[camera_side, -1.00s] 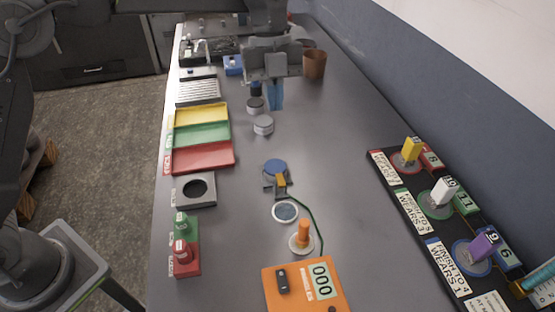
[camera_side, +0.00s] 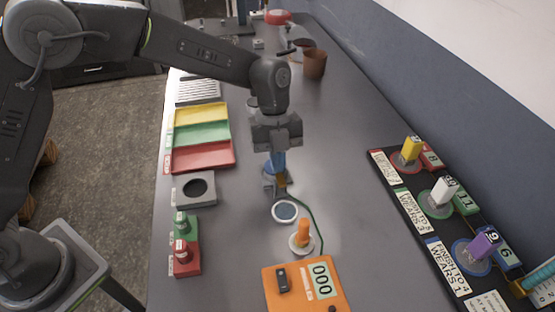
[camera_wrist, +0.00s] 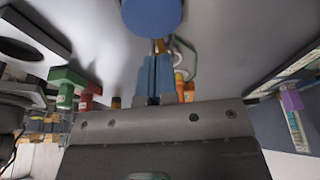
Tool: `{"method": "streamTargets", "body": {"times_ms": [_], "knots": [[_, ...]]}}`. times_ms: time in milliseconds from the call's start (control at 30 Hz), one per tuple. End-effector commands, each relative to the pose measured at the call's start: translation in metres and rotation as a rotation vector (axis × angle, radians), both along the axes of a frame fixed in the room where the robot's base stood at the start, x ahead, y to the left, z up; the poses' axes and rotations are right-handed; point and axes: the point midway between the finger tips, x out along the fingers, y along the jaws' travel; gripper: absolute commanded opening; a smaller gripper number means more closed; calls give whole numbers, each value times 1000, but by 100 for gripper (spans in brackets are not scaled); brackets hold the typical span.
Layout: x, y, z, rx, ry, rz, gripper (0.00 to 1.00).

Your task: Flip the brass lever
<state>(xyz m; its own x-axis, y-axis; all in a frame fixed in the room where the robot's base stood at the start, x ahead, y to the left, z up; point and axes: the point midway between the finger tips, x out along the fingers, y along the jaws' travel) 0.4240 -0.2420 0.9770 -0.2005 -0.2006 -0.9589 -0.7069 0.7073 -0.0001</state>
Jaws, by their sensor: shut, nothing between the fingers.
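The brass lever (camera_side: 282,180) is a small yellow-brown piece on a grey bracket (camera_side: 270,190) beside a round blue pad. In the wrist view the lever (camera_wrist: 161,45) shows just past my fingertips, with the blue pad (camera_wrist: 152,14) beyond. My gripper (camera_side: 277,171) is shut and empty, pointing down over the pad right beside the lever. In the side view my blue fingers cover most of the pad. I cannot tell whether the fingers touch the lever.
A green wire runs from the bracket past a white-rimmed disc (camera_side: 285,211) and an orange peg (camera_side: 303,232) toward an orange counter box (camera_side: 300,287). A grey block with a hole (camera_side: 195,190) and coloured trays (camera_side: 203,157) lie left. A marked rack (camera_side: 420,215) stands right.

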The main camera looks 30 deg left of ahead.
Motion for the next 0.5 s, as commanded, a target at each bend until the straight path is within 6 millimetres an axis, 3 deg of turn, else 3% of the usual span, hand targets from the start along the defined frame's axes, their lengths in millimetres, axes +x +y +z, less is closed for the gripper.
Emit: {"method": "streamTargets", "body": {"times_ms": [500], "knots": [[2,2,-10,-8,9,1,0]]}}
